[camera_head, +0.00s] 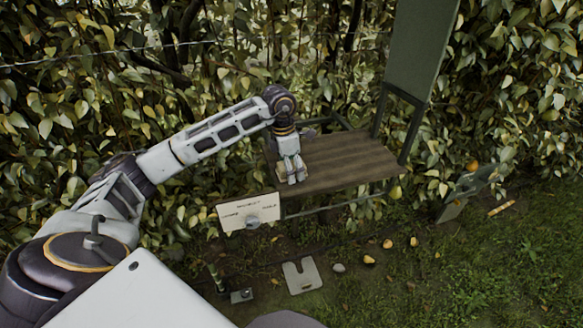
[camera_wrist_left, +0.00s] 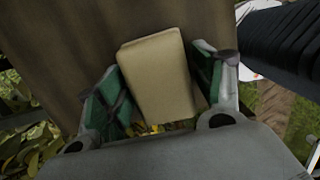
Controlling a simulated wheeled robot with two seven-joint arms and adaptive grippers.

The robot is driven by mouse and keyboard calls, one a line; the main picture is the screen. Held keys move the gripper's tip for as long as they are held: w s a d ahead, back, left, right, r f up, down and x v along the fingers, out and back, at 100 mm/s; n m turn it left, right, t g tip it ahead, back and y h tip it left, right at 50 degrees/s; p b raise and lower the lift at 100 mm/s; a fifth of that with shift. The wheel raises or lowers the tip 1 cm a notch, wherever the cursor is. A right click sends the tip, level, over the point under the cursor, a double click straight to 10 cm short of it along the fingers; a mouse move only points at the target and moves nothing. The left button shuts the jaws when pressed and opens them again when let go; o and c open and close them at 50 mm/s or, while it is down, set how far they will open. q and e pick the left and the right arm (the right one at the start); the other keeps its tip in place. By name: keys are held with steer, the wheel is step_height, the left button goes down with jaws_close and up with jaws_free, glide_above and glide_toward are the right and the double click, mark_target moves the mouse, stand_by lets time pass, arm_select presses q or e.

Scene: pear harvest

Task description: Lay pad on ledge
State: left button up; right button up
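The wooden ledge (camera_head: 340,160) is a brown slatted surface on a green frame in the head view; its brown top (camera_wrist_left: 60,45) fills much of the left wrist view. The pad (camera_wrist_left: 157,70) is a tan block with rounded edges between the green-lined fingers of my left gripper (camera_wrist_left: 155,85). In the head view my left gripper (camera_head: 292,176) points down at the ledge's left end and mostly hides the pad. I cannot tell whether the pad touches the ledge. My right gripper is not in view.
A green upright panel (camera_head: 420,50) rises behind the ledge's right end. A white labelled sign (camera_head: 248,213) stands at the front left. A notched grey plate (camera_head: 302,275) and several pears (camera_head: 369,260) lie on the ground. Leafy hedge is close behind; the grass at right is fairly open.

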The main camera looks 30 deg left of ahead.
arm_select(q)
steer(key=shift+r, duration=0.1)
stand_by(0.4)
steer(key=shift+s+a+r+b, duration=0.15)
steer(key=shift+s+a+r, duration=0.05)
steer(key=shift+r, duration=1.8)
steer(key=shift+s+a+r+b, duration=0.1)
steer(key=shift+s+a+r, duration=0.15)
steer(key=shift+r, duration=1.75)
steer(key=shift+s+a+r+b, duration=0.15)
steer(key=shift+s+r, duration=0.05)
steer(key=shift+r, duration=1.8)
steer(key=shift+s+f, duration=0.1)
